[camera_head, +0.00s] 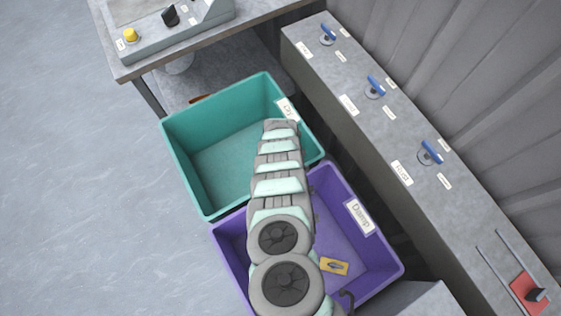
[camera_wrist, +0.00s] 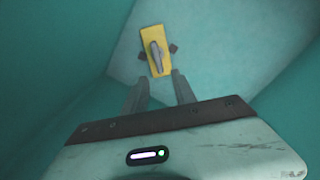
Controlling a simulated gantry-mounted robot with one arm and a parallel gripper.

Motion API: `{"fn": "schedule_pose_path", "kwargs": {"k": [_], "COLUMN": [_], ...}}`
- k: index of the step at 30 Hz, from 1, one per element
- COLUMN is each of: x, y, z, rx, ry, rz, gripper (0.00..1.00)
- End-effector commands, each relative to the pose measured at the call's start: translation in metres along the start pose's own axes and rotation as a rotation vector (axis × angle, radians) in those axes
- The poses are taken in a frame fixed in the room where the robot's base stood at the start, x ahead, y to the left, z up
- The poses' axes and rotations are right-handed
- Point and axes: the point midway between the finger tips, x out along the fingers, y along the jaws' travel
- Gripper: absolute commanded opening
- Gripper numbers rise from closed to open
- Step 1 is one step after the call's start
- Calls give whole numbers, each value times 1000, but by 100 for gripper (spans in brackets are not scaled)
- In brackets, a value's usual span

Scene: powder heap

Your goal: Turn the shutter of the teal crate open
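The teal crate (camera_head: 205,190) stands left of centre in the head view, and my arm reaches over its right side. The wrist view looks down into it, past its teal wall (camera_wrist: 50,60). On its floor is a yellow plate with a grey elongated shutter handle (camera_wrist: 156,57), lying nearly along the plate's length. My gripper (camera_wrist: 160,76) has its two fingers apart, with nothing between them, near the plate's lower end. Small dark pieces show on both sides of the plate; I cannot tell what they are. My arm hides the gripper and this shutter in the head view.
The purple crate (camera_head: 385,275) labelled "Damp" adjoins the teal one and has its own yellow shutter plate (camera_head: 334,267). A grey bench (camera_head: 375,130) with several blue-handled valves runs along the right wall. A control box (camera_head: 165,30) sits on a table at upper left. Floor at left is clear.

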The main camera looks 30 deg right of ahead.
Motion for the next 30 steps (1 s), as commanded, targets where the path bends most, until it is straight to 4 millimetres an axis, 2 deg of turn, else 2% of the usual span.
{"fn": "schedule_pose_path", "kwargs": {"k": [1, 3, 12, 30], "x": [-15, -24, -51, -55], "y": [1, -1, 0, 0], "z": [2, -1, 0, 1], "rx": [2, 1, 1, 0], "ry": [-5, 1, 0, -1], "rz": [2, 0, 0, 1], "gripper": [33, 33, 33, 33]}}
